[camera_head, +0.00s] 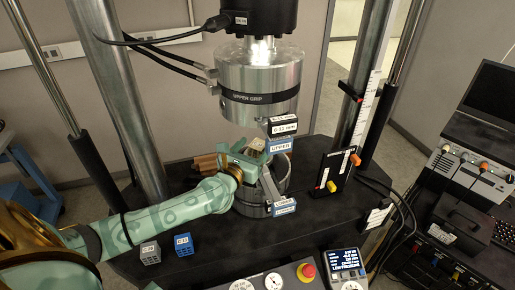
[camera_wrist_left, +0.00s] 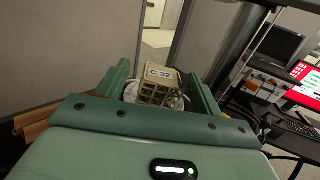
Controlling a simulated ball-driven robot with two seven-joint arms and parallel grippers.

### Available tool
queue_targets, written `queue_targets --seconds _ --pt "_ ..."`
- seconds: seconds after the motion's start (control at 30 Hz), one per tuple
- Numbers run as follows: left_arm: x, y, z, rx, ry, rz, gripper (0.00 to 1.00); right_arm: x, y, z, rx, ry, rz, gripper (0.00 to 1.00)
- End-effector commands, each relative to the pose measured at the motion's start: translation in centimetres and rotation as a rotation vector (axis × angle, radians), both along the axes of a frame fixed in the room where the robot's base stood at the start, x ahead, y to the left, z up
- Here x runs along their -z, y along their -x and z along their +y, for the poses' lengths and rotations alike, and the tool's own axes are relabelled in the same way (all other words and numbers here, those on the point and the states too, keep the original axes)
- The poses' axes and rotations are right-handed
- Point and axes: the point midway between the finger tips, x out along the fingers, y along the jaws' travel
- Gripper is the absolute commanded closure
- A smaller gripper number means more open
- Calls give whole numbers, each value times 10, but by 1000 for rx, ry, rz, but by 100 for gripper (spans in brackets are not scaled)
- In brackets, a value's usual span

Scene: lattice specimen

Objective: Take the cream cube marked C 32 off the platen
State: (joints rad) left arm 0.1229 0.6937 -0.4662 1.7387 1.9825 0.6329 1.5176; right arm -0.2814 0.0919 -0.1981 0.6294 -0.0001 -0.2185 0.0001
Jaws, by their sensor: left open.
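The cream cube (camera_head: 257,143) has an open lattice body and a label reading C 32, which is clear in the left wrist view (camera_wrist_left: 159,73). It sits on the round pale platen (camera_wrist_left: 131,94), mostly hidden by the cube and my gripper. My left gripper (camera_head: 252,153) is open, with its green fingers on either side of the cube; in the left wrist view (camera_wrist_left: 160,88) the cube stands between them. I cannot tell whether a finger touches it. My right gripper is not in view.
The silver upper grip (camera_head: 258,80) hangs above the cube. Labelled gauge parts (camera_head: 280,146) stand close on the right. A grey cube (camera_head: 150,252) and a blue cube (camera_head: 183,246) lie on the black deck at front left. A control panel with a red button (camera_head: 306,271) is in front.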

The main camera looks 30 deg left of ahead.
Motion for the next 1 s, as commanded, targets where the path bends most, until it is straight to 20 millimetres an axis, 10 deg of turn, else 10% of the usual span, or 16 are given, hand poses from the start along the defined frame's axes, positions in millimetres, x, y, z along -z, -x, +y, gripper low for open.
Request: queue_targets --seconds 0.47,0.67,1.0 --pt "1 -38 3 0 0 -1 34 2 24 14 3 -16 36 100" --pt "1 -38 3 0 -1 -1 81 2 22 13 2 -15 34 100" --pt "-1 -38 3 0 0 -1 85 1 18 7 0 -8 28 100"
